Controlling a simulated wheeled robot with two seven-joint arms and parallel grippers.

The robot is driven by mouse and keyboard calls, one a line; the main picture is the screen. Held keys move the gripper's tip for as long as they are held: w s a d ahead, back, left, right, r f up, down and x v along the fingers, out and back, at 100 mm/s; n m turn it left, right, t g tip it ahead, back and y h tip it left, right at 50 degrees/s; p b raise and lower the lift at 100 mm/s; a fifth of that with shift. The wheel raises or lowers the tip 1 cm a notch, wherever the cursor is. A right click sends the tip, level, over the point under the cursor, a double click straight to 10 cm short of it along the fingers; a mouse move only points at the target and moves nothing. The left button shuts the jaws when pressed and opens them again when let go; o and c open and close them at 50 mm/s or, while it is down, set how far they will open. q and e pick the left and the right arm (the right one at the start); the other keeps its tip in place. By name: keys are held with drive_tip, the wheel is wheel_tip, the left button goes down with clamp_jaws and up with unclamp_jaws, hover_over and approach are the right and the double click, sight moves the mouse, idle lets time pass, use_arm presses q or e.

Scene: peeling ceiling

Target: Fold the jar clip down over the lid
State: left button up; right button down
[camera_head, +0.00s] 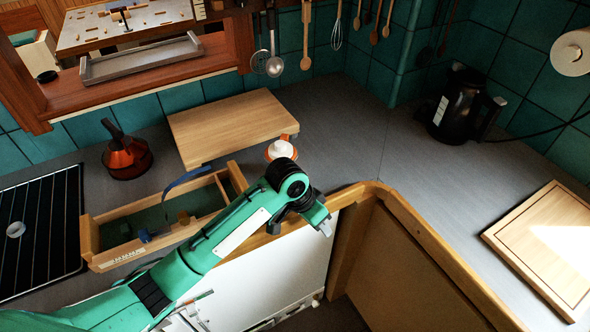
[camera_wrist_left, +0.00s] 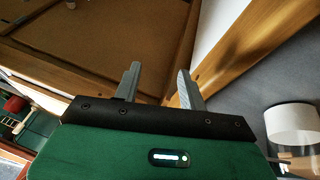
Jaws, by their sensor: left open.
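A small jar (camera_head: 281,149) with a white top and an orange band stands on the counter just behind my left arm. Its lower part is hidden, and I cannot make out the clip or its position. A white rounded thing (camera_wrist_left: 293,128) at the right edge of the left wrist view may be this jar. My left gripper (camera_head: 325,226) is at the counter's front edge, to the right of and nearer than the jar. In the left wrist view its two fingers (camera_wrist_left: 158,82) are apart with nothing between them. My right gripper is not in view.
A wooden board (camera_head: 230,125) lies behind the jar. A wooden tray (camera_head: 97,243) with small items is left, partly behind my arm. The counter's middle is clear.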

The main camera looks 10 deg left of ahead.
use_arm(q)
drive_tip(key=w+a+r+y, duration=0.1)
drive_tip(key=w+a+r, duration=0.1)
drive_tip(key=w+r, duration=0.35)
drive_tip(key=w+a+r+m+g+y, duration=0.1)
drive_tip(key=w+a+r+y, duration=0.1)
drive_tip(key=r, duration=0.6)
drive_tip(key=w+a+r+y, duration=0.1)
drive_tip(key=w+a+r, duration=0.15)
drive_tip(key=r, duration=0.45)
drive_tip(key=f+p, duration=0.1)
drive_tip(key=f, duration=0.3)
drive_tip(key=f+p, duration=0.2)
drive_tip(key=f, duration=0.2)
drive_tip(key=f+p, duration=0.1)
drive_tip(key=f, duration=0.4)
drive_tip(key=shift+w+d, duration=0.15)
drive_tip(key=shift+w, duration=0.2)
drive_tip(key=shift+f, duration=0.35)
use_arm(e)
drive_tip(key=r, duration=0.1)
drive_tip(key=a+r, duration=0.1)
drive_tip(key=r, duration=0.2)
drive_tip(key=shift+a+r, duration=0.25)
use_arm(q)
clamp_jaws()
drive_tip(key=shift+p, duration=0.3)
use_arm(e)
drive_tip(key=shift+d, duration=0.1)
